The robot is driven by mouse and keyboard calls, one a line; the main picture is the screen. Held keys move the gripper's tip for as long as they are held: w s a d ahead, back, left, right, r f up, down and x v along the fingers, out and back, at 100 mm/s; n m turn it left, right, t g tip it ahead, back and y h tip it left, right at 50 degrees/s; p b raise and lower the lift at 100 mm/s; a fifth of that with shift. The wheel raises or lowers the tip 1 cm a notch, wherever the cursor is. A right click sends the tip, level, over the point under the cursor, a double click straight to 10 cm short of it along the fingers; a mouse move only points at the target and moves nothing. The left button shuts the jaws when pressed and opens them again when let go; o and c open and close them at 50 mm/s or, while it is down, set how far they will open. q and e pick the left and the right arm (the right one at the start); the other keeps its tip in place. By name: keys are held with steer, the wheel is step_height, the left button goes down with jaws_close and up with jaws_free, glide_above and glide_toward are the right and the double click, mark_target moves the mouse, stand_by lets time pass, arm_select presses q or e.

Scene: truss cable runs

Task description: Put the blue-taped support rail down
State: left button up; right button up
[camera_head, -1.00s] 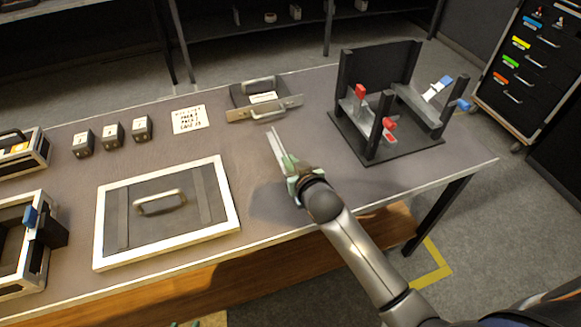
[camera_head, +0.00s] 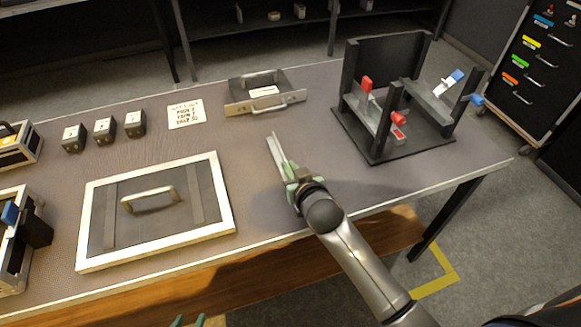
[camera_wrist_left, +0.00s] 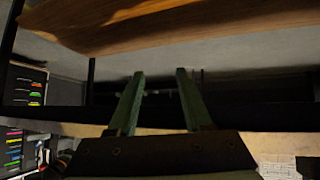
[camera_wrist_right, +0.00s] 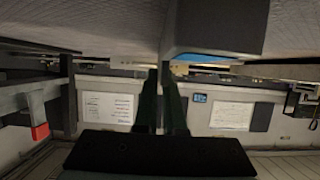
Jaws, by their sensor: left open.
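My right gripper (camera_head: 291,170) is over the front middle of the table. It is closed around the near end of a slim grey bar (camera_head: 277,149), which I take to be the support rail. The bar points away toward the back left; I cannot tell whether it touches the table. In the right wrist view the fingers (camera_wrist_right: 161,85) are close together beside a large dark block with a blue strip (camera_wrist_right: 205,59), perhaps the rail's tape. My left gripper (camera_head: 188,320) barely shows at the bottom edge, off the table's front. Its fingers (camera_wrist_left: 160,75) are apart and empty.
A black fixture (camera_head: 378,150) with red and blue clamps stands to the right. A metal bracket tray (camera_head: 290,98) lies behind the bar. A white-framed panel with a handle (camera_head: 228,195) lies left. Bare table (camera_head: 330,185) lies between bar and fixture.

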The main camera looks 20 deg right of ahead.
steer(key=o, duration=0.5)
arm_select(q)
steer(key=shift+s+f, duration=0.1)
steer(key=shift+s, duration=0.1)
